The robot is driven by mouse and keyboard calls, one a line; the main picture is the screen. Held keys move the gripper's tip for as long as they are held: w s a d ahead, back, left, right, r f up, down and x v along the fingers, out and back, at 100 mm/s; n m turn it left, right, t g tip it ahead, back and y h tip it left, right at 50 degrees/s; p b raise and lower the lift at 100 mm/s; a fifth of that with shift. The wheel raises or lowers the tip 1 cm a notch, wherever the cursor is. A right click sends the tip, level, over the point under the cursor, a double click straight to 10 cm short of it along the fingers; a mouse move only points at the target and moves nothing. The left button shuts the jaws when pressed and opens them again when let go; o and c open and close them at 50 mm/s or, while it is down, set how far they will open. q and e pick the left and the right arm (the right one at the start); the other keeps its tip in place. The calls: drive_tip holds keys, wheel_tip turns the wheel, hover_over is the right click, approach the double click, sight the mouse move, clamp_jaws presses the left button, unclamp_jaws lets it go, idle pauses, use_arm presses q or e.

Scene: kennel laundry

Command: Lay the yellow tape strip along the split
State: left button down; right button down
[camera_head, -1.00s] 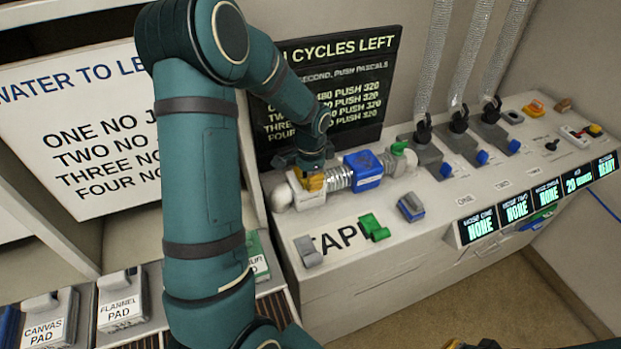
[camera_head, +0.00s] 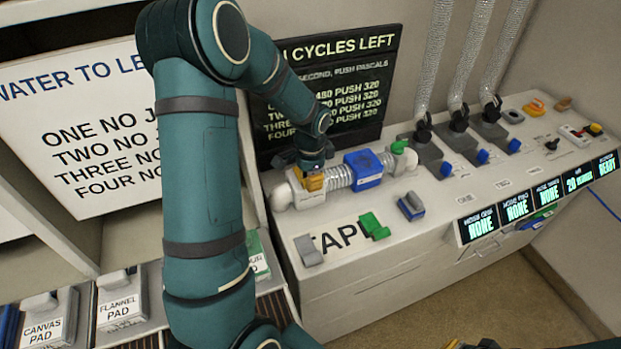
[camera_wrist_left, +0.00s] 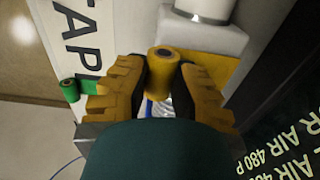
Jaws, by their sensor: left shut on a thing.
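My left gripper (camera_head: 311,178) is at the white end block (camera_head: 300,199) of the ribbed silver hose (camera_head: 339,178) on the bench. In the left wrist view, its ribbed yellow fingers (camera_wrist_left: 160,85) are shut on a small yellow tape roll (camera_wrist_left: 163,66). A flat yellow patch (camera_wrist_left: 222,68) shows beside the white block there; I cannot tell whether it is tape. A blue block (camera_head: 369,182) sits around the hose to the right. The split is not clearly visible; the gripper hides part of the hose. At the bottom edge, a cropped yellow and dark part may be my right gripper.
A green tape piece (camera_head: 374,227), a blue one (camera_head: 411,207) and a grey holder (camera_head: 308,250) stand near the TAPE lettering on the bench. A dark board (camera_head: 375,90) rises behind the hose. Clamps with blue tabs and lit displays (camera_head: 515,208) are at right.

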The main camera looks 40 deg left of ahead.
use_arm(q)
drive_tip(key=shift+f, duration=0.1)
idle(0.5)
drive_tip(key=shift+c, duration=1)
unclamp_jaws()
drive_tip(key=shift+r+p, duration=2.5)
drive_tip(key=shift+r, duration=1.05)
